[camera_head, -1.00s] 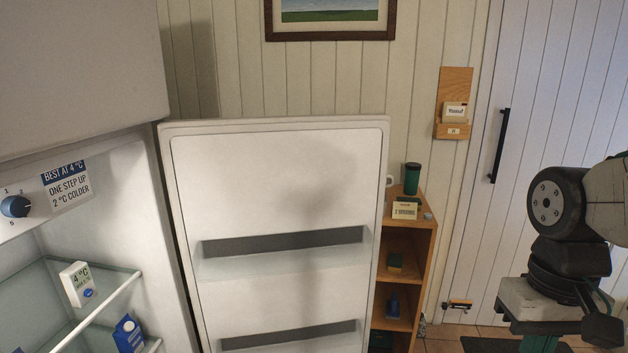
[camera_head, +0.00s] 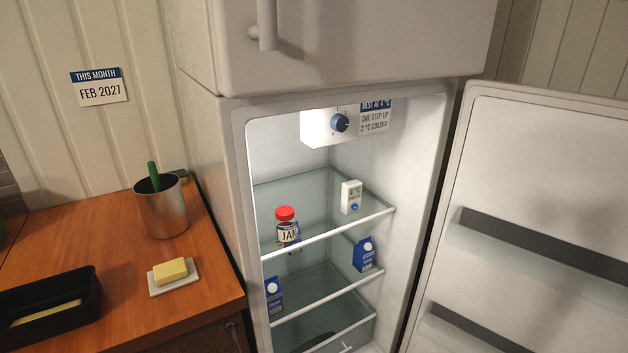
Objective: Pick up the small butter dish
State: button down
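The small butter dish (camera_head: 157,287) is a flat white dish on the wooden counter, at the lower left of the head view. A yellow block of butter (camera_head: 170,271) lies on it. Nothing touches the dish from above, and it stands apart from the things around it. My gripper is not in view now.
A black tray (camera_head: 88,297) with a yellowish thing inside stands left of the dish. A metal pot (camera_head: 162,214) holding a green-handled thing stands behind it. The counter (camera_head: 110,245) ends right of the dish. The fridge (camera_head: 240,190) stands open, its door (camera_head: 545,170) swung right.

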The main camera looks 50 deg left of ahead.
aim_at(166, 277)
jog(key=z, duration=1.25)
jog(key=k, duration=1.45)
jog(key=u, duration=1.95)
